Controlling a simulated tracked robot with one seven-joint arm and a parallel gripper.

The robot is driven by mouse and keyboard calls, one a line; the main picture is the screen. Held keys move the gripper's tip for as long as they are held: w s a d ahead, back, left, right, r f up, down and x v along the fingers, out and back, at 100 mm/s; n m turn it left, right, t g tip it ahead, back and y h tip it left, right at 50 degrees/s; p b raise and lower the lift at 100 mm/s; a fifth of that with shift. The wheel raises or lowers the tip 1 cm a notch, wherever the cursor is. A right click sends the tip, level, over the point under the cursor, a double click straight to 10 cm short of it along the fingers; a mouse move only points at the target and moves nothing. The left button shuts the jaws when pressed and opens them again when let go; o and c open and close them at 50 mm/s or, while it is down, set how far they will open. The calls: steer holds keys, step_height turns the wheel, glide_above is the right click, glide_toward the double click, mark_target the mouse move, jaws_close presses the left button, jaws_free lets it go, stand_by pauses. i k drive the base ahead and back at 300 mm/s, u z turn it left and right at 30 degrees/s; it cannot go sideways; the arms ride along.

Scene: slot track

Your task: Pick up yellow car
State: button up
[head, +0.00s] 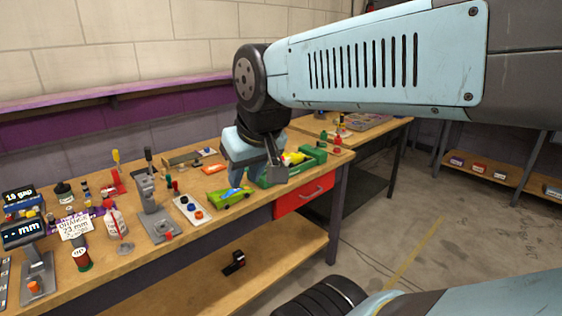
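A yellow thing (294,157), which looks like the yellow car, shows just right of my gripper, at a green fixture (314,153) on the workbench. My gripper (258,181) points down over the bench's right part. Its light blue and grey fingers appear apart, with green showing between and below them. I cannot tell whether it touches anything.
A white panel with buttons (193,209), a grey lever press (157,221) and bottles crowd the workbench (130,258) on the left. A red drawer (304,196) hangs under its right end. A second table stands behind. Open floor lies to the right.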

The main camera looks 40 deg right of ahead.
mark_target(290, 160)
steer(key=u, duration=0.1)
steer(key=i, duration=1.05)
steer(key=z, duration=0.05)
